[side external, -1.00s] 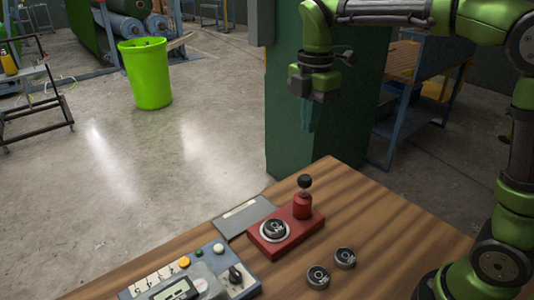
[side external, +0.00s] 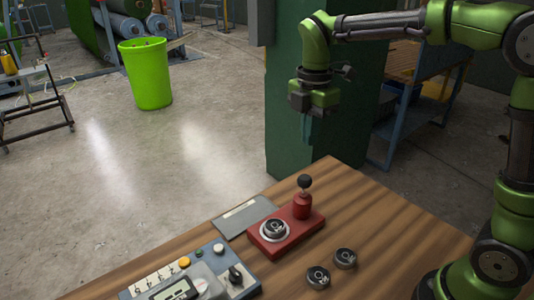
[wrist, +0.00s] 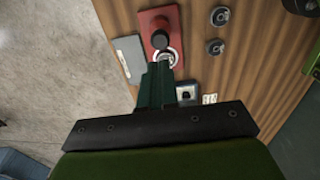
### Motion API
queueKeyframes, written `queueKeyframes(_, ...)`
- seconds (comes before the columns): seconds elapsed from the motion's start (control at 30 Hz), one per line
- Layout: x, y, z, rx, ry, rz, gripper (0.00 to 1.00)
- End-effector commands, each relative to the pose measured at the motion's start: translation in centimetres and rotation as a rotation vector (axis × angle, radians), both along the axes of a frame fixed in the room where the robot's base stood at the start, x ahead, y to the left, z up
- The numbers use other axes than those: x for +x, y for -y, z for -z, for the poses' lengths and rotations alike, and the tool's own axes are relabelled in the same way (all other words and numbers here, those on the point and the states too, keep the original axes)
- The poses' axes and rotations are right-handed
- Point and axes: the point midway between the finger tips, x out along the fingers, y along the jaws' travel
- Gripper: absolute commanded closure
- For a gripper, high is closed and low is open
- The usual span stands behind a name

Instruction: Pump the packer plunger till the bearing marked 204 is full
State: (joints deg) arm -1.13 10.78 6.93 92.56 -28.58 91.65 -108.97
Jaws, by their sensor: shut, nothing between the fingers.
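The red packer (side external: 286,238) sits on the wooden table. Its plunger (side external: 304,183), a black knob on a red cylinder, stands up at its far right corner; the knob also shows in the wrist view (wrist: 160,39). A bearing (side external: 275,228) lies in the packer's round seat; in the wrist view it is partly hidden by my fingers. Two more bearings, one (side external: 318,277) and another (side external: 345,258), lie on the table right of the packer. Their markings are too small to read. My gripper (side external: 307,138) is shut and empty, pointing down, well above the packer and apart from it.
A grey plate (side external: 243,215) lies left of the packer. A control box (side external: 200,282) with buttons, a knob and a display stands at the table's front left. A green pillar (side external: 300,150) rises behind the table. A green bin (side external: 148,80) stands on the floor far off.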

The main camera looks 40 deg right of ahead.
Motion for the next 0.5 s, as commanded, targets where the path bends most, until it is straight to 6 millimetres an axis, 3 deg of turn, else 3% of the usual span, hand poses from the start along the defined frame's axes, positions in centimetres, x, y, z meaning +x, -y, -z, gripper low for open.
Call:
queueKeyframes(0.2, -0.1, 0.0, 4.9, 0.000, -0.005, -0.001, 1.00)
queueKeyframes(0.5, 0.0, 0.0, 8.6, 0.000, -0.001, 0.000, 1.00)
